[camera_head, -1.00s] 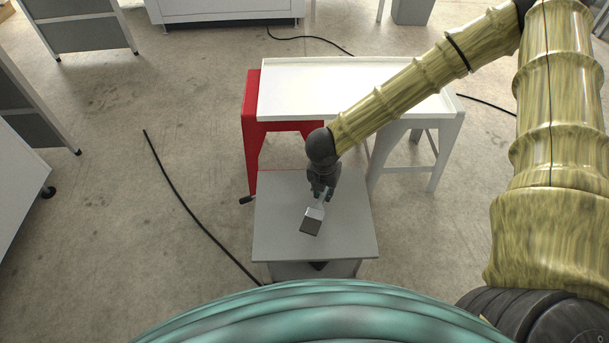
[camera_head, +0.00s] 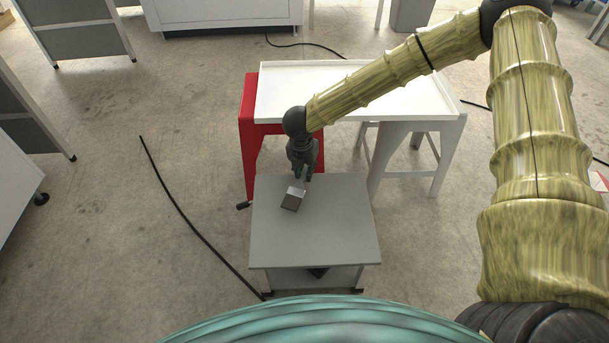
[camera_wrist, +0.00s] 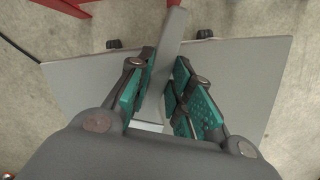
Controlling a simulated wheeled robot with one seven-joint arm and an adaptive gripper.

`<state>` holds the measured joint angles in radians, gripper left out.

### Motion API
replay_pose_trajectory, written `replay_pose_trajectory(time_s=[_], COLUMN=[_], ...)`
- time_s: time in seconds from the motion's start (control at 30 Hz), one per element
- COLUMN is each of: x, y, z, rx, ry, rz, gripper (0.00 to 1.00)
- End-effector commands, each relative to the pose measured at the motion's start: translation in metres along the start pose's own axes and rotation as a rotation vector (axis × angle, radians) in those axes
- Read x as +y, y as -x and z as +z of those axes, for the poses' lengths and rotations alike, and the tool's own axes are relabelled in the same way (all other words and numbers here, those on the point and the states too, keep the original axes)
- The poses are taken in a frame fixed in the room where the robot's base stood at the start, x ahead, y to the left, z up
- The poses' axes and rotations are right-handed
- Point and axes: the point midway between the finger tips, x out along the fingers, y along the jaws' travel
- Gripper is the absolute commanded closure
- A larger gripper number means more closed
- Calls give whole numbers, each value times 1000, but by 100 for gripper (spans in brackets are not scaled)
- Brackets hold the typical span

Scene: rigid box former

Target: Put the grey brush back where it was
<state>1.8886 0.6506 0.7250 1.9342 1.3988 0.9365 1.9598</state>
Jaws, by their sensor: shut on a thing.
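The grey brush (camera_head: 293,199) has a dark bristle end and a lighter band. It is over the far left part of the small grey table (camera_head: 330,235); I cannot tell whether it touches the top. My gripper (camera_head: 302,174) is above it, pointing down and shut on it. In the wrist view, the brush's grey handle (camera_wrist: 173,35) passes between the teal-padded fingers of my gripper (camera_wrist: 160,90) and sticks out toward the top edge. The bristle end is hidden there.
A white-topped table (camera_head: 285,80) with a raised rim and a red side (camera_head: 248,150) stands just behind the grey table. The rest of the grey tabletop is bare. A black cable (camera_head: 180,205) lies on the floor to the left.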

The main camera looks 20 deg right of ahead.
Motion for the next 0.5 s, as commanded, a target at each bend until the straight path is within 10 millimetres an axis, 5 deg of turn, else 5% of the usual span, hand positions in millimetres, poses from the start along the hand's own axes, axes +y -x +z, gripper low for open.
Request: replay_pose_trajectory(time_s=[0.1, 0.5], x=[0, 0], y=[-18, -19], z=[-2, -3], rx=[-1, -1], ry=[0, 0], rz=[0, 0], gripper=[100, 100])
